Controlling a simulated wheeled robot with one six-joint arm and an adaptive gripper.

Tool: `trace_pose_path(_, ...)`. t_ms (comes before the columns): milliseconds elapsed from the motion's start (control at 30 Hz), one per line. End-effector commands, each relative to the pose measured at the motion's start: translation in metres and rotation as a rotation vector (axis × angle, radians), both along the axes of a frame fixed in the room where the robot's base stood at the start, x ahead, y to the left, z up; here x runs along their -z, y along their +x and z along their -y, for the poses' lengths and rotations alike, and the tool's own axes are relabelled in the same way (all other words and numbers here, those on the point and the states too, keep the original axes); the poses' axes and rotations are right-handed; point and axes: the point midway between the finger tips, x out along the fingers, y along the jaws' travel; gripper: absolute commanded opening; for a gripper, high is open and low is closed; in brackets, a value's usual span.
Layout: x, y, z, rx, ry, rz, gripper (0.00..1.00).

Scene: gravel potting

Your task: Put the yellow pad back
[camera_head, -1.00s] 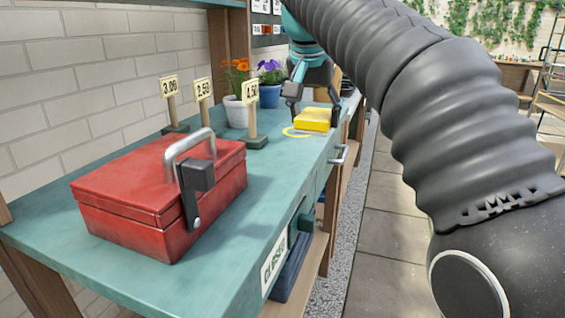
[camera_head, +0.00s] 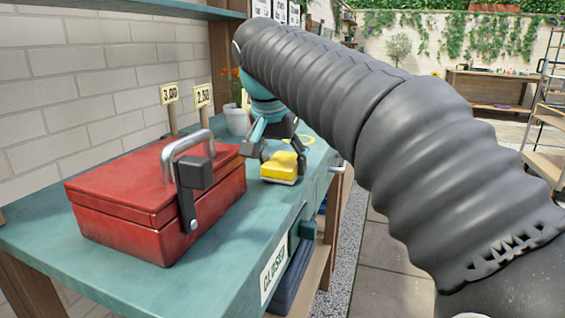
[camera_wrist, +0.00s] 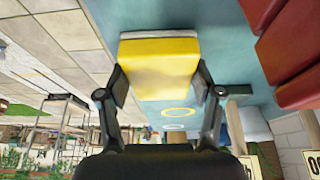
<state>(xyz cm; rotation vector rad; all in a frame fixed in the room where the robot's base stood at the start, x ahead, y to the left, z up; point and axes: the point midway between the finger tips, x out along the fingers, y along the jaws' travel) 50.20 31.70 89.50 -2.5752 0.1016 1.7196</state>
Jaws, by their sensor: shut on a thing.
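The yellow pad (camera_head: 280,167) is a small block with a pale underside, just right of the red toolbox over the teal counter. My gripper (camera_head: 273,160) is shut on it. In the wrist view the pad (camera_wrist: 158,68) sits between the two fingers of my gripper (camera_wrist: 159,88). I cannot tell whether the pad touches the counter. A yellow ring mark (camera_head: 306,140) on the counter lies bare behind the pad. It also shows in the wrist view (camera_wrist: 178,112), near a pale ring.
The red toolbox (camera_head: 150,205) with a raised metal handle stands left of my gripper. Price signs (camera_head: 203,97) and a flower pot (camera_head: 237,120) stand behind. The teal counter (camera_head: 225,270) is bare in front; a "CLOSED" sign (camera_head: 273,270) hangs on its side.

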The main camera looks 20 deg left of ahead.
Motion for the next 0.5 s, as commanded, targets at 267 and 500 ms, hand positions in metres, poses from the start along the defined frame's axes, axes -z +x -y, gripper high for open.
trace_pose_path(267, 0.0024, 0.0001, 0.0000, 0.000, 0.000, 0.000, 0.76)
trace_pose_path(500, 0.0023, 0.0001, 0.0000, 0.000, 0.000, 0.000, 0.91)
